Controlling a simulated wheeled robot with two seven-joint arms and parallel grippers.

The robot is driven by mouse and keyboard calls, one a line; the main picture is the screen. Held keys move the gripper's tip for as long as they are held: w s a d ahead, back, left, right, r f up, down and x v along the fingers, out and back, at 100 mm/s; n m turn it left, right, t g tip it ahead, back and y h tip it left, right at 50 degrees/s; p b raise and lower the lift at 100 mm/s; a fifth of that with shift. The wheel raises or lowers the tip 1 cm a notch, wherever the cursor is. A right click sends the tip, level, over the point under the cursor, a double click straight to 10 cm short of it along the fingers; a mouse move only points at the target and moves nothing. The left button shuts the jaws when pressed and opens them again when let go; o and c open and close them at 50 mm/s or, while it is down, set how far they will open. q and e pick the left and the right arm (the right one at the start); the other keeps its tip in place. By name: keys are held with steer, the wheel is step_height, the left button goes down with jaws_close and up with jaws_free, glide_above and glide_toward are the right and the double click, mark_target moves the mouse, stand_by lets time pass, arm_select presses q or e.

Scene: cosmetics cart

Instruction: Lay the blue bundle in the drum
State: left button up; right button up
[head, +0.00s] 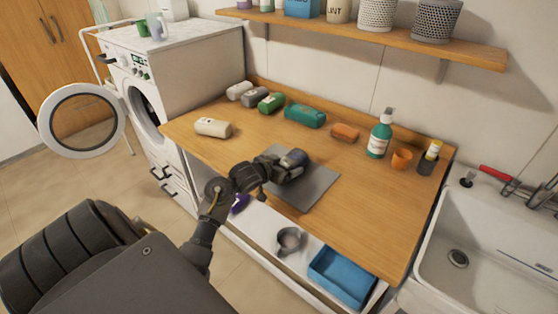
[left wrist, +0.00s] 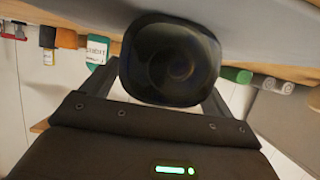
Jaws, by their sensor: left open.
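The machine's round door (head: 82,120) stands open. My right gripper is out of view.
Other rolls lie along the counter: white (head: 213,127), green (head: 271,102), teal (head: 305,115), orange (head: 345,132). Below the front edge are a blue bin (head: 342,278) and grey pitcher (head: 290,241). A sink (head: 480,235) is far right.

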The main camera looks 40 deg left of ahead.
arm_select(q)
steer(key=p+v, duration=0.1)
steer(key=v, duration=1.1)
